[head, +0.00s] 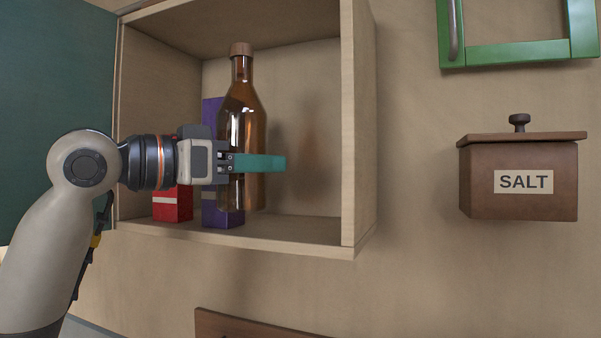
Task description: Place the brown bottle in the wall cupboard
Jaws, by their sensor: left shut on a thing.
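The brown bottle (240,110) is glassy with a brown cap and stands upright in the opening of the wall cupboard (358,130). My left gripper (262,163) is shut on the bottle's body, with a teal finger across its front. The bottle's base appears slightly above the cupboard floor; I cannot tell whether it touches anything. The cupboard's teal door (55,95) is open to the left. My right gripper is not in view.
A purple box (222,217) and a red box (172,204) stand inside the cupboard at the left, partly hidden. The cupboard's right side is free. A salt box (520,205) and a green frame (520,53) are on the wall at the right.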

